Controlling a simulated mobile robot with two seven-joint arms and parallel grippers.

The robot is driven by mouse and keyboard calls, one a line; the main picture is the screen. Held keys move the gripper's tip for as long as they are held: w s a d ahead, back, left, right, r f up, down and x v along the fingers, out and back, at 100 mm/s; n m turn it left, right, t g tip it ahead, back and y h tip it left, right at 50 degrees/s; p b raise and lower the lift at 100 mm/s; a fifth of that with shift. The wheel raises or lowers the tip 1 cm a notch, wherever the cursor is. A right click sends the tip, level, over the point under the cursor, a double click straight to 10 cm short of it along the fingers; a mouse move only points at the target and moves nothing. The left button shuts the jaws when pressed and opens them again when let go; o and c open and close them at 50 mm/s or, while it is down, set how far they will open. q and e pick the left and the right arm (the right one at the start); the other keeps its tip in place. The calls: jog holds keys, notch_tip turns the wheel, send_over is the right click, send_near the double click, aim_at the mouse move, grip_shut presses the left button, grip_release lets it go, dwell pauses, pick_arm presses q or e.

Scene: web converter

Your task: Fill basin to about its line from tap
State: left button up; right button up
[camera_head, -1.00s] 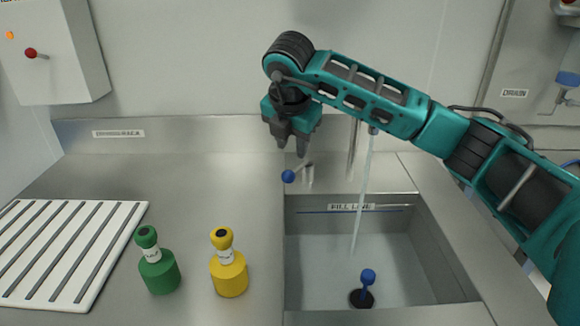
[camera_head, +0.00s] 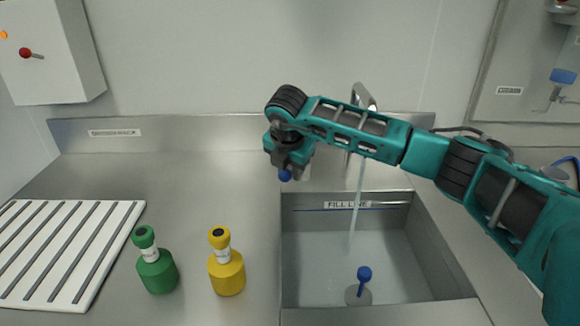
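The basin (camera_head: 440,285) is sunk in the steel counter, with a blue fill line under the "FILL LINE" label (camera_head: 347,204) on its back wall. The tap (camera_head: 362,96) stands behind it, partly hidden by my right arm. A water stream (camera_head: 357,205) falls from it into the basin. Shallow water seems to cover the floor, well below the line. A blue-knobbed plug (camera_head: 364,274) stands upright at the drain. My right gripper (camera_head: 285,170) points down at the tap lever's blue knob (camera_head: 285,175); its finger gap is unclear. My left gripper is out of view.
A green bottle (camera_head: 157,270) and a yellow bottle (camera_head: 227,272) stand left of the basin. A white slatted rack (camera_head: 65,250) lies further left. A wall box (camera_head: 50,50) with a red knob hangs at the upper left.

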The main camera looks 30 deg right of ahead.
grip_shut()
jog(key=shift+f, duration=0.1)
